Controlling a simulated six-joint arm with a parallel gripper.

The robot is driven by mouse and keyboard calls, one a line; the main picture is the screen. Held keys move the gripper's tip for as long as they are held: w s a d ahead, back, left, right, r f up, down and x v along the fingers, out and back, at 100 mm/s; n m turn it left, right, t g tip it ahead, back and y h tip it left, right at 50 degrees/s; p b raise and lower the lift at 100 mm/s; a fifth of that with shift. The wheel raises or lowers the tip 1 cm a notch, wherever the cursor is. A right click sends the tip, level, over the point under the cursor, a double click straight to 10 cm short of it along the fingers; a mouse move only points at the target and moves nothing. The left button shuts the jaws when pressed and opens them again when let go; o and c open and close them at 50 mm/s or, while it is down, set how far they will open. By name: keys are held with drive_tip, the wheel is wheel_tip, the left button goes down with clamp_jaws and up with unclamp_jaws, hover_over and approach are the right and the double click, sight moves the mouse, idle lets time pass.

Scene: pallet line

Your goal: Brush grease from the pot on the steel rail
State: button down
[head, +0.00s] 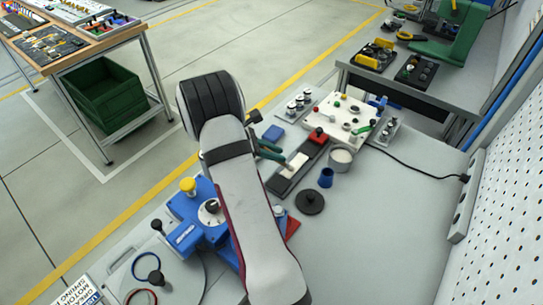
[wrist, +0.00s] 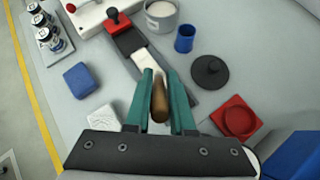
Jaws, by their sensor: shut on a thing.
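My gripper (wrist: 158,95) has teal fingers closed around the brown wooden handle (wrist: 158,102) of the brush. A pale flat piece (wrist: 146,62), which looks like the brush's head, lies beyond the handle, over the dark bar. In the head view my gripper (head: 269,151) is at the left side of this bar, and the handle is hard to make out.
A blue cup (head: 326,178) and a black disc with a knob (head: 310,202) stand right of the bar. A red dish (wrist: 237,120) is nearer. A blue block (wrist: 79,80) and small cans (wrist: 50,38) are left.

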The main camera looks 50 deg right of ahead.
drive_tip(key=shift+d, duration=4.2)
wheel_tip(320, 180, up, 8)
drive_tip(key=shift+d, duration=0.3)
drive_tip(key=w+a+r+n+t+h, duration=0.1)
drive_tip(key=w+a+r+n+t, duration=0.45)
drive_tip(key=a, duration=0.45)
drive_tip(key=w+a+r+n+t, duration=0.3)
drive_tip(key=w+a+r+n, duration=0.2)
drive_tip(key=w+a+r, duration=0.4)
drive_tip(key=s+a+r+n+t+y, duration=0.1)
drive_tip(key=a+r+n+t+y, duration=0.1)
drive_tip(key=a, duration=0.6)
drive_tip(key=s+a+r+n+t+y, duration=0.1)
drive_tip(key=a+r+n+t+y, duration=0.1)
drive_tip(key=a+n, duration=0.3)
drive_tip(key=s+a+r+n+t+y, duration=0.1)
drive_tip(key=a+r+n+t+y, duration=0.1)
drive_tip(key=a, duration=1)
wheel_tip(320, 180, up, 2)
drive_tip(key=shift+s+r+n, duration=0.15)
drive_tip(key=shift+s+n, duration=0.05)
drive_tip(key=shift+n, duration=0.65)
